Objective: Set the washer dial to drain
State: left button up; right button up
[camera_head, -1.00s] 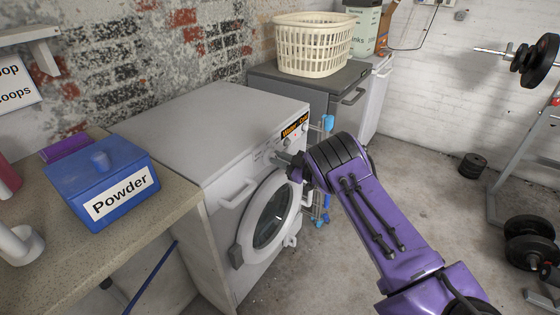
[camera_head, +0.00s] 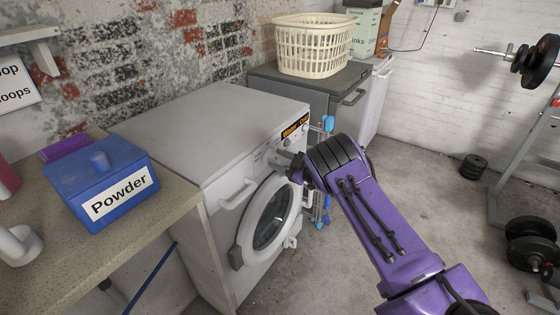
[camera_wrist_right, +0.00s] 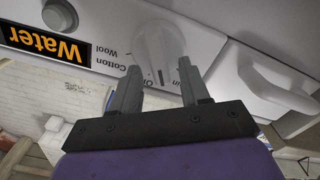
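The white washer (camera_head: 220,140) stands against the brick wall with its round door closed. My right gripper (camera_head: 280,157) is at its front control panel, above the door. In the right wrist view the white dial (camera_wrist_right: 157,45) lies between the two spread fingertips of my right gripper (camera_wrist_right: 159,66); whether they touch it is unclear. The dial's dark mark points down in that picture, close to a label starting "Of". "Cotton" and "Wool" read upside down to its left. A label ending "in" is partly hidden by the right-hand finger. My left gripper is out of view.
A round knob (camera_wrist_right: 60,15) and an orange "Water" display (camera_wrist_right: 42,42) sit beside the dial. The washer's handle (camera_wrist_right: 265,80) is close on the other side. A counter with a blue powder box (camera_head: 102,180) stands left; a grey appliance (camera_head: 325,87) with a basket (camera_head: 313,45) stands behind.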

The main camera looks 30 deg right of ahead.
jog(key=v, duration=1)
jog(key=shift+s+b, duration=0.25)
jog(key=shift+b, duration=0.05)
jog(key=shift+d, duration=0.1)
jog(key=s+a+f+m+g+h+p, duration=0.1)
jog(key=s+f+m+g+h, duration=0.2)
jog(key=s+f+m+h, duration=0.35)
jog(key=s+a+f+m+g+h, duration=0.2)
jog(key=s+f+m+h, duration=0.2)
jog(key=s+f+m, duration=0.45)
jog(key=s+a+f+g, duration=0.2)
jog(key=s+a, duration=0.2)
jog(key=s, duration=0.3)
jog(key=s+a+f+m+g+p, duration=0.1)
jog(key=s+a+f+g, duration=0.1)
jog(key=s, duration=0.5)
jog(key=s+a+f+m+g+p, duration=0.1)
jog(key=s+a+f+g, duration=0.1)
jog(key=s+a+g, duration=0.2)
jog(key=s+a, duration=0.2)
jog(key=s, duration=0.1)
jog(key=shift+a, duration=0.3)
